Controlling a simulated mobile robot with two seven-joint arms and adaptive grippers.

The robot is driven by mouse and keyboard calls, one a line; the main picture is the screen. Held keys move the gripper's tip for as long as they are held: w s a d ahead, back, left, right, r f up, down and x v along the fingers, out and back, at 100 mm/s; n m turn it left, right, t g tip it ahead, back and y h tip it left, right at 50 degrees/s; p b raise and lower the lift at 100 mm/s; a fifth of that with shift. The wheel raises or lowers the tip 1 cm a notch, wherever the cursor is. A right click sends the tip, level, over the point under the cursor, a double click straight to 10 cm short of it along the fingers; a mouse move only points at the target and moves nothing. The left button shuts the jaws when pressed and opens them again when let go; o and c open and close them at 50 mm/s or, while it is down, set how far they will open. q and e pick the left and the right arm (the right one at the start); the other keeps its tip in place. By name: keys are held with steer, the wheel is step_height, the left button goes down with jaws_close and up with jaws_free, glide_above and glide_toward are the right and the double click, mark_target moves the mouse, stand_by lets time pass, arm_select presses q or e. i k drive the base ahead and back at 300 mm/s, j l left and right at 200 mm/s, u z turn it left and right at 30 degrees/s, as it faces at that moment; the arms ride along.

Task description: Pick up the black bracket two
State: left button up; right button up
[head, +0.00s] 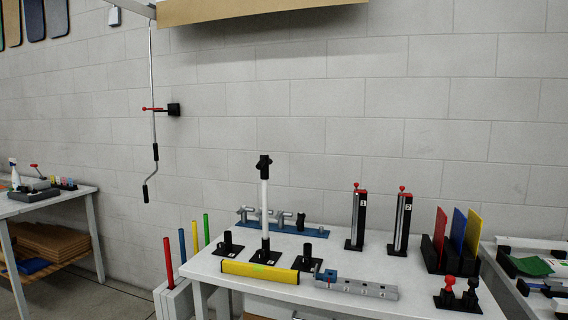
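The black upright bracket labelled 2 (406,224) stands on the white table, right of centre. It has a flat black base, a silver strip along its left side and a red knob on top. A similar black bracket labelled 1 (361,222) stands upright just left of it, with a gap between them. Neither of my grippers shows in the head view, so I cannot see whether they are open or shut.
The white table (345,274) also holds a yellow bar (259,271), a perforated grey rail (356,289), black-based posts, a blue rack (281,228) and a black holder with coloured plates (459,235). A crank (154,150) hangs at left. Free tabletop lies before the brackets.

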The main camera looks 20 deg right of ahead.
mark_target(264, 162)
steer(key=i+j+z, duration=0.1)
steer(key=i+z, duration=0.25)
steer(key=i+j+z, duration=0.15)
steer(key=z, duration=0.2)
steer(key=i+j+z, duration=0.2)
steer(key=z, duration=0.15)
